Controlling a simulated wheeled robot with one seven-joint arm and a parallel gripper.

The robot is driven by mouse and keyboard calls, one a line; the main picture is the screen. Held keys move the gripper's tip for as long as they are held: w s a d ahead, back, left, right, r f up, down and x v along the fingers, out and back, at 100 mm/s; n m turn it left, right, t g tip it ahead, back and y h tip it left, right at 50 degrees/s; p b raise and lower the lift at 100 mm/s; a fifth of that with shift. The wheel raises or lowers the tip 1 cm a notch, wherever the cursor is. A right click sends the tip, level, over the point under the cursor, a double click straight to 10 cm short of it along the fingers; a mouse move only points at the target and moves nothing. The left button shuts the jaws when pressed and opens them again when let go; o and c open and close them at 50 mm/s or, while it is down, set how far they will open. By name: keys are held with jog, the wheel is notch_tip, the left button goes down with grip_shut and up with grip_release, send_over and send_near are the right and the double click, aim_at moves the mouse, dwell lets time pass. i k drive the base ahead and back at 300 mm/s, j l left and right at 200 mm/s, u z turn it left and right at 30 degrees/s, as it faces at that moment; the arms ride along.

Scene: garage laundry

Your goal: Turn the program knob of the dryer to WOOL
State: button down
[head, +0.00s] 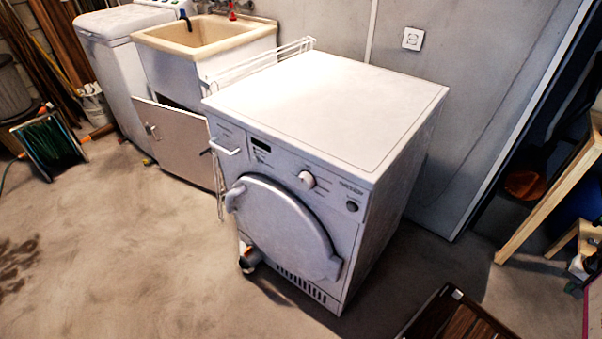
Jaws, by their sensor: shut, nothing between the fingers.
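The white dryer (400,150) stands in the middle of the head view, its front turned toward the lower left. Its round program knob (307,180) sits on the upper front panel, right of a small dark display (260,144). Small markings surround the knob, but they are too small to read, so I cannot tell which program it points to. A smaller dark round button (352,207) is at the panel's right end. The round door (285,225) below looks closed. My gripper is not in view.
A sink cabinet (205,45) with an open door (175,140) and a white washer (115,50) stand left of the dryer. Wooden frames (550,200) lean at the right. A dark slatted object (455,318) is at the bottom right. The floor (120,250) at front left is mostly clear.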

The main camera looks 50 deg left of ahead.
aim_at(306, 181)
jog(key=k+u, duration=0.3)
jog(key=k+j+u, duration=0.1)
jog(key=k+u, duration=0.2)
jog(key=i+u, duration=0.1)
jog(key=u, duration=1.65)
jog(key=i+u, duration=0.1)
jog(key=i, duration=0.2)
